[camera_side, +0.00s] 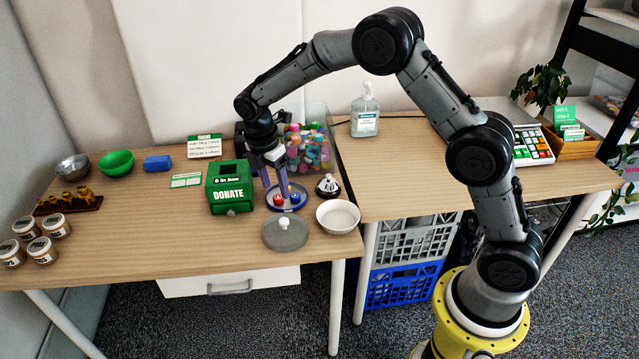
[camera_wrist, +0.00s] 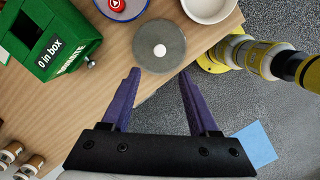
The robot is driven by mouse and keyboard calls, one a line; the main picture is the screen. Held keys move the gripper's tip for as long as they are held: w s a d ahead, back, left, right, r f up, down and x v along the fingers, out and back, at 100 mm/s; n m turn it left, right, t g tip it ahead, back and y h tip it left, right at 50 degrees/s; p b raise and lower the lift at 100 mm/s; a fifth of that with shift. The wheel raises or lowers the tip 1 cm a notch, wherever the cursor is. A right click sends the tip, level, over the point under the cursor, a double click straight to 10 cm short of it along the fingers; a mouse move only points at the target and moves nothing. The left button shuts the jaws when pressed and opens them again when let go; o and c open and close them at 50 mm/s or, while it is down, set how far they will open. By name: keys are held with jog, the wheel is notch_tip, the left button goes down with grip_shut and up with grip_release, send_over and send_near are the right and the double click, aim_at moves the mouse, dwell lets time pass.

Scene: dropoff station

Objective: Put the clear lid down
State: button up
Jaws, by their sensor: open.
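The clear lid (camera_side: 272,236) is a round, greyish see-through disc with a white knob. It lies flat on the wooden table near the front edge, in front of a blue-rimmed dish (camera_side: 297,204) holding red and blue pieces. In the wrist view the lid (camera_wrist: 172,58) lies just beyond the fingertips, with nothing between the fingers. My gripper (camera_side: 277,192) has its purple fingers apart and empty, pointing down. In the side view they overlap the dish; their exact height above the table is hard to tell. The fingers also show in the wrist view (camera_wrist: 160,74).
A green donate box (camera_side: 229,190) stands left of my gripper. A white bowl (camera_side: 338,217), a bell (camera_side: 327,187) and a clear bin of colourful bits (camera_side: 308,147) stand to the right and behind. Jars (camera_side: 43,251) sit far left.

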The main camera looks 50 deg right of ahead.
jog(key=s+r+m+t+y, duration=0.1)
jog(key=s+r+m+t, duration=0.2)
jog(key=s+r+m, duration=0.95)
jog(key=s+r+m+t, duration=0.2)
jog(key=s+r+m, duration=0.2)
jog(key=s, duration=1.6)
jog(key=shift+d+m+t+y, duration=0.15)
jog(key=shift+m+t+y, duration=0.2)
jog(key=shift+m, duration=0.4)
